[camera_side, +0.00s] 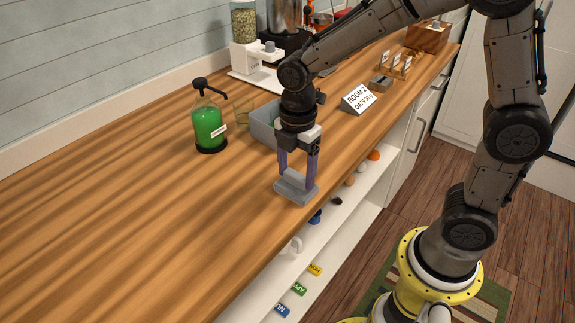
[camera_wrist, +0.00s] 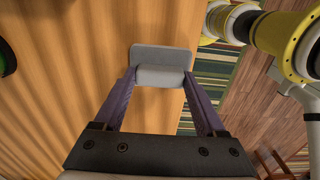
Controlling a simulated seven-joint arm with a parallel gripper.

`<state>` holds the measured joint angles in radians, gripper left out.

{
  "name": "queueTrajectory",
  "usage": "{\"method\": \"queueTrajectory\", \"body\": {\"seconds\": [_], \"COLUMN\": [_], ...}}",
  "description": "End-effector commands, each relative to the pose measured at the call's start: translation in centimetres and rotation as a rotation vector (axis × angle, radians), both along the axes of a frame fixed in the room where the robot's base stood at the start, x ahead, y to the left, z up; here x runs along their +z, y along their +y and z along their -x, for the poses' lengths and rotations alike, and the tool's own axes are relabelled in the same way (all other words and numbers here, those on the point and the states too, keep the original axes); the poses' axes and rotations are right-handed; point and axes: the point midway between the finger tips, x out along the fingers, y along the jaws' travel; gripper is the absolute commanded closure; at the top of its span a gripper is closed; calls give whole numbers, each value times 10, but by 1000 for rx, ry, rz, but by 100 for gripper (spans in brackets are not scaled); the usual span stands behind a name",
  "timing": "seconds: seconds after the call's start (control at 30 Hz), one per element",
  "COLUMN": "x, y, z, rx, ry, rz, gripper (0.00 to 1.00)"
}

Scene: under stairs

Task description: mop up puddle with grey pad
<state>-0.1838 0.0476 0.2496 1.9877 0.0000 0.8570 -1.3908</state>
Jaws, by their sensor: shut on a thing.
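The grey pad (camera_side: 297,193) has a flat base and a raised grip block on top. My gripper (camera_side: 297,176) points down with its two purple fingers shut on that block. The pad is at or just above the wooden counter, close to its front edge; I cannot tell whether it touches. In the wrist view the pad (camera_wrist: 163,57) lies between the fingertips of my gripper (camera_wrist: 160,76), with part of its base over the counter's edge in the picture. I cannot make out a puddle in either view.
A green soap bottle (camera_side: 208,125), a glass (camera_side: 244,115) and a grey bin (camera_side: 263,124) stand behind the pad. A room sign (camera_side: 358,99) stands to the right. The counter (camera_side: 110,220) is clear at left. Open shelves (camera_side: 345,212) with small items lie below the edge.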

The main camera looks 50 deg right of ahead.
Motion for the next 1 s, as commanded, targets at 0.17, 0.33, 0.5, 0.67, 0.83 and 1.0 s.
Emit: {"method": "queueTrajectory", "body": {"seconds": [0.17,0.33,0.5,0.67,0.83,1.0], "x": [0,-1,0,22,32,46], "y": [0,0,0,0,0,0], "z": [16,29,43,42,43,42], "rx": [0,1,1,0,0,0], "ry": [1,2,3,-6,-2,-3], "rz": [0,0,1,-1,0,-1], "gripper": [94,94,94,94,94,94]}}
